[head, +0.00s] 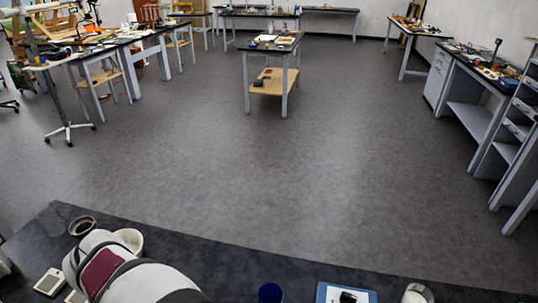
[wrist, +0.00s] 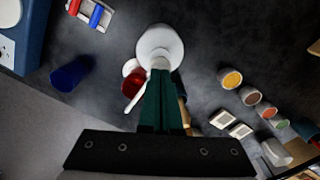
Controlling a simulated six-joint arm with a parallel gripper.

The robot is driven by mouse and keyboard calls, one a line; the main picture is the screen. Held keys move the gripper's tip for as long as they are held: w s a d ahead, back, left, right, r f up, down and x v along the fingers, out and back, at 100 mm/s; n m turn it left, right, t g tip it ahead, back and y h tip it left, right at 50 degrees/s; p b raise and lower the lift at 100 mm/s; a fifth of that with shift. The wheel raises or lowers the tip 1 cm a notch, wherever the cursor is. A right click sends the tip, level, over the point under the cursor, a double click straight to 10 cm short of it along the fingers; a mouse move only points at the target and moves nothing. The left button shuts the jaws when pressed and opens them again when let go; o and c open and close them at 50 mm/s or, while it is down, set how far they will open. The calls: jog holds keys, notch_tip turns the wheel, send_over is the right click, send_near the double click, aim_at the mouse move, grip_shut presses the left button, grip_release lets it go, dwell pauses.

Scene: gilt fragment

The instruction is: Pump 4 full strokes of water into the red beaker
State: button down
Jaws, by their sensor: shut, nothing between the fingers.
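In the wrist view the white round pump head (wrist: 159,43) is just beyond the tips of my gripper (wrist: 160,73). The green fingers are shut together with nothing between them. I cannot tell whether the tips touch the pump head. A thin white piece, perhaps the spout, slants to the left of the fingers. The red beaker (wrist: 132,84) is left of the fingers, partly hidden by white parts and the fingers. Its water level cannot be seen. In the head view I cannot make out the pump, the red beaker or my gripper.
A blue cup (wrist: 68,75) lies left in the wrist view. Several small cups with coloured contents (wrist: 231,79) and two white square devices (wrist: 223,119) are at the right. In the head view a dark bowl (head: 82,227) stands near the black table's edge (head: 225,256).

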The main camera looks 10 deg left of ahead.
jog(key=shift+f, duration=1.15)
jog(key=shift+r, duration=1.5)
notch_tip(320, 180, up, 6)
